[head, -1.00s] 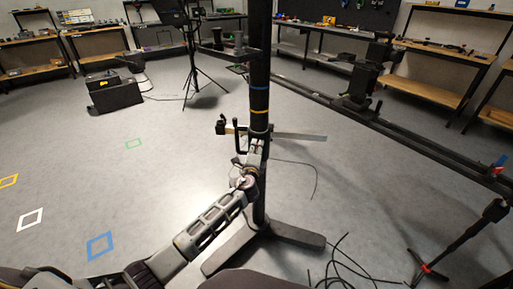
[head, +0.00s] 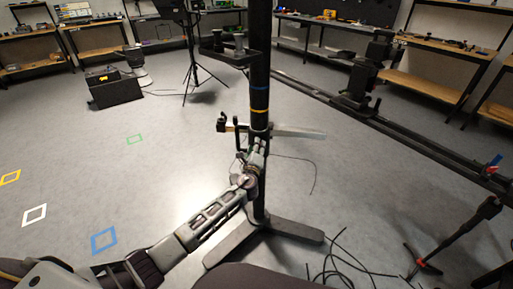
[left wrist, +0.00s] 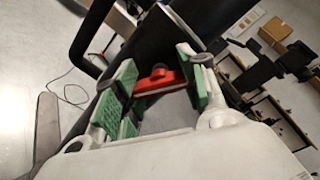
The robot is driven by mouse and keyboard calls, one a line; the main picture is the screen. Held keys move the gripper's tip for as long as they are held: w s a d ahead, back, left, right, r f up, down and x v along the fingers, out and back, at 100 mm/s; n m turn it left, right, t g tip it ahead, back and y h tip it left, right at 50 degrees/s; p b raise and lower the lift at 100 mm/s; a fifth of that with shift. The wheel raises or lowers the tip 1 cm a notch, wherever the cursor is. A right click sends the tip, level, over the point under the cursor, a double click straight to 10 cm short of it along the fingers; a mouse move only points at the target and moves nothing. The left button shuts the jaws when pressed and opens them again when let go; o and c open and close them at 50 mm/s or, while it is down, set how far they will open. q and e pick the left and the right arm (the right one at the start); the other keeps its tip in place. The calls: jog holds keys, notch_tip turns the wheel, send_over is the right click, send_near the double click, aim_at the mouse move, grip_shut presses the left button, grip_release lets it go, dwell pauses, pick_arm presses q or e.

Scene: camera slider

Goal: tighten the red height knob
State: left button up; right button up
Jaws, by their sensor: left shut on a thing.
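The red height knob (left wrist: 160,79) shows in the left wrist view between the green-padded fingers of my left gripper (left wrist: 158,88). The gripper is shut on it, against a black upright post (left wrist: 92,40). In the head view my left arm reaches up from the bottom to this post (head: 260,70), which has blue and yellow bands. There my left gripper (head: 254,150) is at the post just below the yellow band, and the knob cannot be made out. My right gripper is not in view.
The post stands on a splayed grey foot (head: 290,231). A long black rail (head: 420,146) runs to the right, with a stand (head: 470,232) under its near end. Cables (head: 340,262) lie on the floor at the lower right.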

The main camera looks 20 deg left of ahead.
pick_arm(q)
jog(key=shift+r, duration=0.15)
jog(key=o, duration=1)
jog(key=shift+o, duration=0.5)
jog(key=shift+s+d+f, duration=0.2)
jog(key=shift+s+f, duration=0.05)
jog(key=shift+f, duration=0.05)
jog(key=shift+o, duration=1.2)
jog(key=shift+s+d+f, duration=0.15)
jog(key=shift+d, duration=0.05)
jog(key=s+d, duration=0.1)
jog(key=s, duration=1)
jog(key=shift+r, duration=0.4)
